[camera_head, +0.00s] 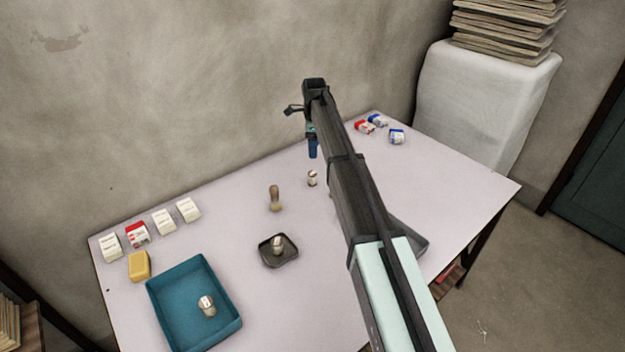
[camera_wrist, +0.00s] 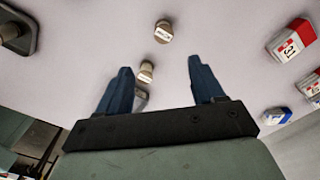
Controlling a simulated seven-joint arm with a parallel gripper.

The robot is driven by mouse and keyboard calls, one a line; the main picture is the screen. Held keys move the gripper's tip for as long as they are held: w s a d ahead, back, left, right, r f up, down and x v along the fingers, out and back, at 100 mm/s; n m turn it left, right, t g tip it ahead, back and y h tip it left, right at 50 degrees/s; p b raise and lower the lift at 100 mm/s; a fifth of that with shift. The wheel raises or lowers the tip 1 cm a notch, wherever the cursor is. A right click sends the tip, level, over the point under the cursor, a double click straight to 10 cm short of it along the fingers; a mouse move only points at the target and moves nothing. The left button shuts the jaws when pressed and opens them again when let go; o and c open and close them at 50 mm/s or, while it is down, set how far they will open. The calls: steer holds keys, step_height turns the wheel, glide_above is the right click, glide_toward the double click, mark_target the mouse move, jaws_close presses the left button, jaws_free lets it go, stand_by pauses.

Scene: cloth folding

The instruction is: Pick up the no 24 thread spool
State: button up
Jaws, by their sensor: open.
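Several small pale spools with label tops are in view, but no number 24 can be read on any. In the head view one spool (camera_head: 312,178) stands on the table near my gripper (camera_head: 313,147), one (camera_head: 277,244) sits in a small dark tray, and one (camera_head: 207,304) lies in the teal tray. In the wrist view, my gripper (camera_wrist: 163,83) has its two blue fingers wide apart, with nothing held. One labelled spool (camera_wrist: 146,72) shows between the fingers, and another (camera_wrist: 163,31) is beyond the fingertips. My arm hides part of the table's right side.
The teal tray (camera_head: 237,324) and small dark tray (camera_head: 264,258) stand front left and centre. White boxes (camera_head: 163,221) and a yellow block (camera_head: 139,265) are at left. Red (camera_head: 365,127) and blue (camera_head: 397,137) boxes are at the far right.

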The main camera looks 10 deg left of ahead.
mark_target(313, 173)
steer(key=shift+m, duration=0.6)
step_height(313, 173, down, 9)
steer(key=shift+r, duration=0.15)
steer(key=shift+w+a+f, duration=0.15)
steer(key=shift+w+f, duration=0.05)
steer(key=shift+f, duration=1.1)
steer(key=shift+w+a+f, duration=0.1)
steer(key=shift+w+f, duration=0.1)
steer(key=shift+f, duration=1.1)
steer(key=shift+c, duration=0.4)
steer(key=c, duration=1)
